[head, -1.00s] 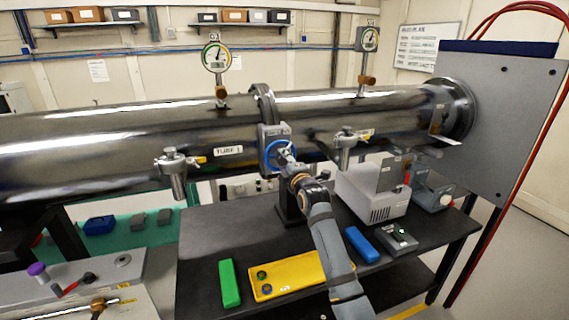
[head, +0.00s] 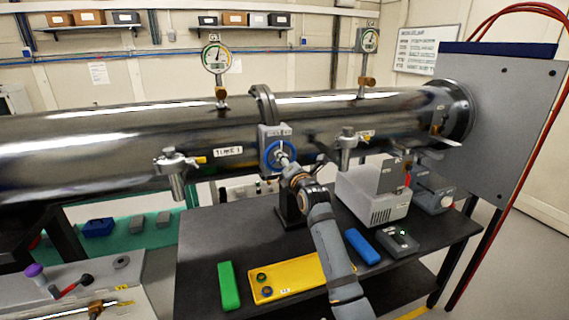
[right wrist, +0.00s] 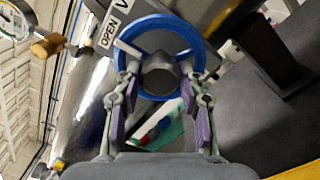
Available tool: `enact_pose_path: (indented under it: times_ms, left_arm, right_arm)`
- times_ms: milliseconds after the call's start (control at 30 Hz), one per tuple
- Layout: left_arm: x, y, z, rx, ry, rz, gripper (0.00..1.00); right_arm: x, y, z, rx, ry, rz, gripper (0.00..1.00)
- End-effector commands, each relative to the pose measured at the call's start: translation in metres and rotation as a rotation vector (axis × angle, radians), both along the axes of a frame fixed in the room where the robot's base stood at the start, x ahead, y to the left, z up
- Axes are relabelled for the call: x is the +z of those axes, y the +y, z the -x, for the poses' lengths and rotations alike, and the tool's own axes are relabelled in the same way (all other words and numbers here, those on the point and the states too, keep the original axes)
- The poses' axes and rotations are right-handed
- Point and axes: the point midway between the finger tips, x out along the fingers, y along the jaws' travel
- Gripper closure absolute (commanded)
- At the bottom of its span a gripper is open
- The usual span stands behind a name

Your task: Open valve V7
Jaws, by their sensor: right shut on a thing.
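Valve V7 is a grey block (head: 265,137) with a blue handwheel (head: 277,156) on the front of the large steel tube, below its flange. In the right wrist view the blue handwheel (right wrist: 197,45) faces me, with a dark round hub in its middle and a white plate reading OPEN (right wrist: 112,28) beside it. My right gripper (head: 286,160) is at the wheel's front. Its fingers (right wrist: 172,62) reach the rim on both sides and are shut on the handwheel. The hub partly hides what lies behind. My left gripper is not in view.
The steel tube (head: 100,135) crosses the scene, with clamps and gauges on it. A dark bench (head: 205,235) below holds a green block (head: 228,287), a yellow box (head: 283,277), a blue block (head: 361,245) and a grey instrument (head: 370,197). My right arm passes over the bench.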

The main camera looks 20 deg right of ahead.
Motion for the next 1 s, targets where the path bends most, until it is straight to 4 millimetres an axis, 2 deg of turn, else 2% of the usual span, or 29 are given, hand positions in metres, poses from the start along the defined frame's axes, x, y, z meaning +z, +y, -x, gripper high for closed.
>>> enact_pose_path:
  times_ms: [467, 500, 633, 1000]
  left_arm:
    - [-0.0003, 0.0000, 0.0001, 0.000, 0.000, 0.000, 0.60]
    - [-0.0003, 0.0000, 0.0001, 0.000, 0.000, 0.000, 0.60]
    - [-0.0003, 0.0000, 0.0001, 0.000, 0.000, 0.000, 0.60]
    - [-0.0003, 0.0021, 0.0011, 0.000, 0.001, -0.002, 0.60]
  right_arm:
    - [-0.0019, 0.0000, -0.0001, -0.001, 0.004, 0.015, 0.92]
    - [-0.0019, 0.0000, -0.0001, -0.001, 0.004, 0.015, 0.58]
    - [-0.0016, 0.0000, -0.0001, 0.000, 0.003, 0.014, 0.40]
    - [-0.0006, -0.0002, 0.0038, 0.000, 0.001, 0.013, 0.39]
